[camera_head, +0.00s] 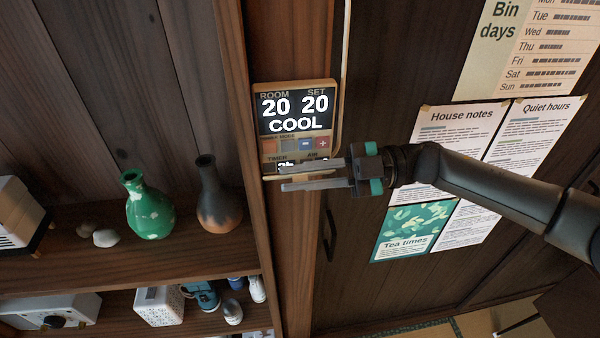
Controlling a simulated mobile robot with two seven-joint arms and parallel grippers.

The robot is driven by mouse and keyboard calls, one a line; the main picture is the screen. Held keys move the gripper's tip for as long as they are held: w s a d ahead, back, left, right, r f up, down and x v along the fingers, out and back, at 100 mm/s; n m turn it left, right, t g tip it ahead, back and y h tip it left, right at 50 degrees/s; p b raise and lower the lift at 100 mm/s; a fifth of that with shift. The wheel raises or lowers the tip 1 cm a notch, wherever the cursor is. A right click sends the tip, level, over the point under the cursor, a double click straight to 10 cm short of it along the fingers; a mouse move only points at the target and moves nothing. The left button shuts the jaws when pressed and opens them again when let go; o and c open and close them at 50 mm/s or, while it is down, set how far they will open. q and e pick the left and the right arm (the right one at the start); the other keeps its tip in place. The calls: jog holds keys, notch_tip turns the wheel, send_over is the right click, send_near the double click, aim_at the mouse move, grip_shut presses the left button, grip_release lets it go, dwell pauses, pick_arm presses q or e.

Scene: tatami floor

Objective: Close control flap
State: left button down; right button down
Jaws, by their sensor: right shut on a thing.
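The control panel (297,97) is a tan-framed unit on a wooden post, with a dark screen reading ROOM 20, SET 20 and COOL. Below the screen are small buttons, including a blue minus and a red plus. The flap (268,179) shows as a thin tan edge at the panel's bottom; most of it is hidden by my fingers. My right gripper (282,178) reaches in from the right, one finger above this edge and one below, shut on the flap. The fingers cover part of the lower panel. My left gripper is not in view.
A shelf at the left holds a green vase (148,205), a dark brown vase (217,195) and pale stones. Paper notices (462,135) hang on the dark door at the right.

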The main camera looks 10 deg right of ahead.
jog(key=c, duration=0.8)
grip_release()
jog(key=shift+c, duration=0.2)
jog(key=d+b, duration=0.5)
jog(key=d, duration=1)
jog(key=shift+d, duration=0.15)
jog(key=shift+c, duration=0.2)
